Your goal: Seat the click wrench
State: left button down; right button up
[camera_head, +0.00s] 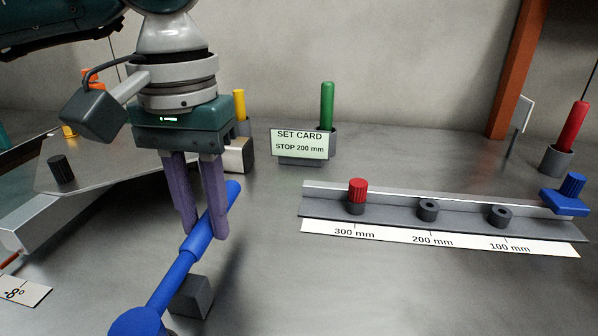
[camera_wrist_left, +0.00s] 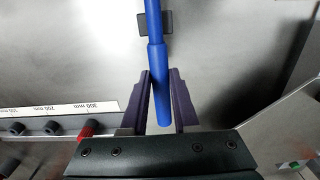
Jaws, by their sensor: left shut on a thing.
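The blue click wrench (camera_head: 172,280) slants from the lower left, where its round head (camera_head: 138,322) is cut by the frame edge, up to its handle end. My left gripper (camera_head: 205,232) is shut on the wrench's handle, its two purple fingers on either side. In the left wrist view the blue handle (camera_wrist_left: 157,75) runs between the fingers (camera_wrist_left: 162,105). A grey block (camera_head: 192,298) stands beside and below the wrench shaft; I cannot tell whether they touch. My right gripper is out of view.
A rail (camera_head: 395,208) marked 300, 200 and 100 mm has a red knob (camera_head: 357,191) at 300 and a blue piece (camera_head: 565,202) at its right end. A card (camera_head: 300,143) reads "STOP 200 mm". Green (camera_head: 327,105) and red (camera_head: 573,127) pegs stand in holders. The front middle table is clear.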

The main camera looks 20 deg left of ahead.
pick_arm(q)
jog(key=shift+f+b, duration=0.3)
jog(key=shift+f, duration=0.1)
jog(key=c, duration=0.6)
grip_release()
notch_tip(320, 180, up, 10)
jog(key=shift+p, duration=0.55)
